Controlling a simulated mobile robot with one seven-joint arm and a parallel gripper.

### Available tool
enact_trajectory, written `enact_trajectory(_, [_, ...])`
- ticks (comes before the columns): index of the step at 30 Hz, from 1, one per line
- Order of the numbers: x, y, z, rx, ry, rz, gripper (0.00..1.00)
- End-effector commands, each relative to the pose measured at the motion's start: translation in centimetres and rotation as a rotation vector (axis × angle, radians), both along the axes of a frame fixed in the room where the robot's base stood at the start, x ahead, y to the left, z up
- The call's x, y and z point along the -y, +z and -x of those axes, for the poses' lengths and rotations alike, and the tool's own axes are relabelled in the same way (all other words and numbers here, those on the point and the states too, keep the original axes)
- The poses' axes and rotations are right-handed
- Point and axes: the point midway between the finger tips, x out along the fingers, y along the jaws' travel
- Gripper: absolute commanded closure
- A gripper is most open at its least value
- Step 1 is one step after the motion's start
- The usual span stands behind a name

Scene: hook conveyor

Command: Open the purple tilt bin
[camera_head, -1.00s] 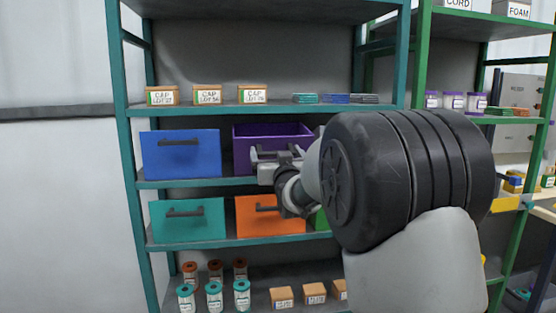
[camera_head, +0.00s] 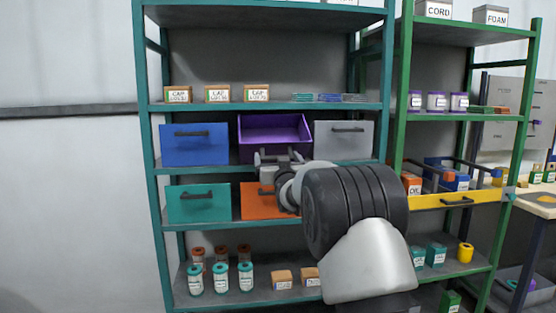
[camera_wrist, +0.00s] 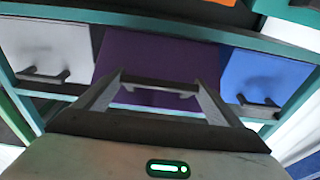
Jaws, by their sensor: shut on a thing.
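The purple tilt bin (camera_head: 274,130) sits in the teal rack's upper bin row, between a blue bin and a grey bin. Its front is tipped outward and its inside shows from above. In the wrist view its purple front (camera_wrist: 155,57) fills the middle, with the bar handle (camera_wrist: 160,88) between my fingertips. My gripper (camera_head: 279,157) is at the lower front of the purple bin, shut on that handle. My gripper and wrist hide part of the bin's lower front in the head view.
The blue bin (camera_head: 194,144) and grey bin (camera_head: 343,140) flank it, both closed. Below are a teal bin (camera_head: 198,203) and an orange bin (camera_head: 262,201), partly behind my arm. Small boxes stand on the shelf above. A green rack (camera_head: 398,90) stands at the right.

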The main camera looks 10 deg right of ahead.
Motion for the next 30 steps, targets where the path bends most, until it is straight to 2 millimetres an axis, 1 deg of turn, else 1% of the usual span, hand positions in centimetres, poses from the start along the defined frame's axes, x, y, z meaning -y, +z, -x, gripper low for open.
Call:
enact_trajectory(1, [0.00,-0.88,-0.17,-0.013,0.000,0.000,0.51])
enact_trajectory(2, [0.00,-0.95,-0.23,-0.014,0.000,0.000,0.51])
enact_trajectory(20, [0.00,-1.22,-0.52,-0.016,0.000,0.000,0.51])
enact_trajectory(21, [0.00,-1.24,-0.53,-0.017,0.000,0.000,0.06])
enact_trajectory(22, [0.00,-1.23,-0.53,-0.016,0.000,0.000,0.01])
enact_trajectory(23, [0.00,-1.18,-0.52,-0.015,0.000,0.000,0.00])
enact_trajectory(30, [0.00,-0.80,-0.35,-0.008,0.000,0.000,0.00])
